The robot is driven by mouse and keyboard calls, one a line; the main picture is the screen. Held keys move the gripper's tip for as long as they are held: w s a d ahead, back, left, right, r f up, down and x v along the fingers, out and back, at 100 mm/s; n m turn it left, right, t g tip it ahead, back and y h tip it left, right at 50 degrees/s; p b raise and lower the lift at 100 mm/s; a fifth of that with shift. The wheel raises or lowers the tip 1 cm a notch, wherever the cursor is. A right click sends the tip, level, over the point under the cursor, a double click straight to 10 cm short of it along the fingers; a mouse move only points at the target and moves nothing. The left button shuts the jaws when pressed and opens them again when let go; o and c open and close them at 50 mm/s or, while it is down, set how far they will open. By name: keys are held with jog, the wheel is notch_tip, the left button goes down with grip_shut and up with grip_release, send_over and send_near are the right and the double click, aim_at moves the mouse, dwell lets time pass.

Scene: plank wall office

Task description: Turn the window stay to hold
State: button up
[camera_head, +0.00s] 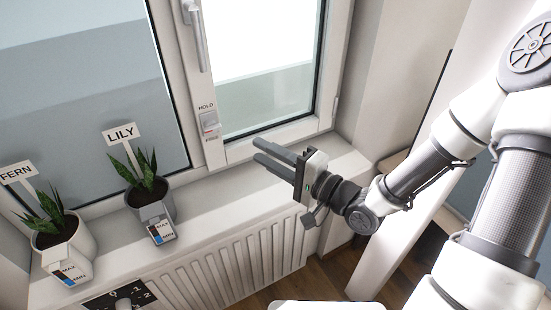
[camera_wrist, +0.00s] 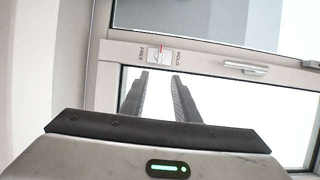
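The window stay (camera_head: 209,122) is a small pale plate with a knob on the white window frame. HOLD is printed above it and FREE below. In the wrist view the stay (camera_wrist: 159,54) lies between the words FREE and HOLD, with a small reddish mark on it. Which word its knob points to is too small to tell. My gripper (camera_head: 257,149) is open and empty, to the right of and below the stay, over the sill. In the wrist view the fingers (camera_wrist: 159,76) are apart, their tips just below the stay's image.
The window handle (camera_head: 196,35) is above the stay. A lily pot (camera_head: 154,198) and a fern pot (camera_head: 66,250) stand on the sill (camera_head: 235,190) at left. A radiator (camera_head: 225,265) is below. A black panel with a knob (camera_head: 122,297) sits at the bottom left.

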jog(key=shift+v, duration=1.5)
